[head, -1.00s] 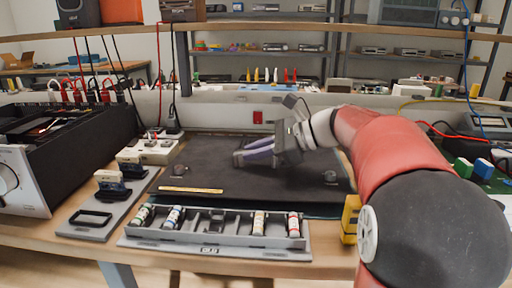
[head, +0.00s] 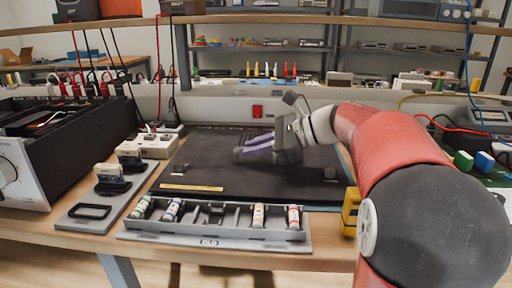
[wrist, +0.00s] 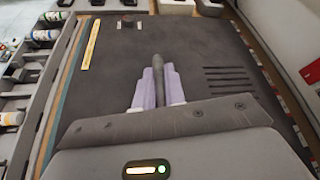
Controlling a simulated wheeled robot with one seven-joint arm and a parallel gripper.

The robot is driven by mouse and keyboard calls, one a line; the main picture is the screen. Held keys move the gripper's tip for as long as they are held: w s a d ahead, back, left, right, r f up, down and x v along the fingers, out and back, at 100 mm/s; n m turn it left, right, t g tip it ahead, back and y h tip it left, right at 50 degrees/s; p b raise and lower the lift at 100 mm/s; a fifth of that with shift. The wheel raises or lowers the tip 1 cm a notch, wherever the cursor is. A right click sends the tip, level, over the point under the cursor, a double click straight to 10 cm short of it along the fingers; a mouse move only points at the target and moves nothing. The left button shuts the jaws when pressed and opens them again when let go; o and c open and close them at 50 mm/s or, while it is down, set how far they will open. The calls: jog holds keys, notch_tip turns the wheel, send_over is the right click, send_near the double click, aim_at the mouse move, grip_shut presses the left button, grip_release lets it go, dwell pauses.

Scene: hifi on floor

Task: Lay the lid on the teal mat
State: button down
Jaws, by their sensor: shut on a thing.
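My gripper (head: 246,153) points left above the dark mat in the head view. In the wrist view its pale purple fingers (wrist: 157,82) are shut on a narrow dark grey piece (wrist: 158,75). The piece shows edge-on, so I cannot tell its full shape or whether it is the lid. A teal strip (head: 322,208) shows along the front edge of the dark mat (head: 240,178). A bluish strip also runs along the mat's left side in the wrist view (wrist: 61,106). No broader teal surface is visible.
A grey tray (head: 218,234) with several small bottles stands in front of the mat. A black-sided instrument (head: 75,135) stands at left. The mat's middle is clear.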

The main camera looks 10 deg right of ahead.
jog(key=shift+f, duration=0.35)
jog(key=shift+f, duration=0.45)
jog(key=c, duration=1.4)
grip_release()
jog(key=shift+r, duration=0.1)
jog(key=shift+r, duration=0.1)
